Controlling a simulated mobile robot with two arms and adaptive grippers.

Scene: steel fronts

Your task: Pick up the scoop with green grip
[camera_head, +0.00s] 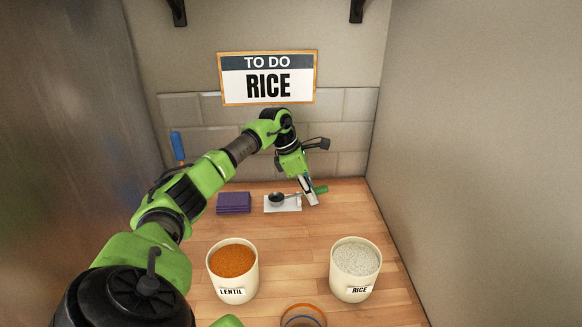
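The scoop (277,199) has a dark round bowl and a green grip (320,189) pointing right. Its bowl lies over a small white mat (290,208) at the back of the counter. My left gripper (310,199) points down at the scoop's handle, close to the green grip. The fingers cover part of the handle. I cannot tell whether they are closed on it or only around or in front of it. My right gripper is not in view.
A lentil tub (232,292) and a rice tub (354,292) stand in front. A clear container (303,318) is cut off at the bottom edge. A folded purple cloth (233,203) lies left of the mat. A "TO DO RICE" sign (267,77) hangs behind. Walls close both sides.

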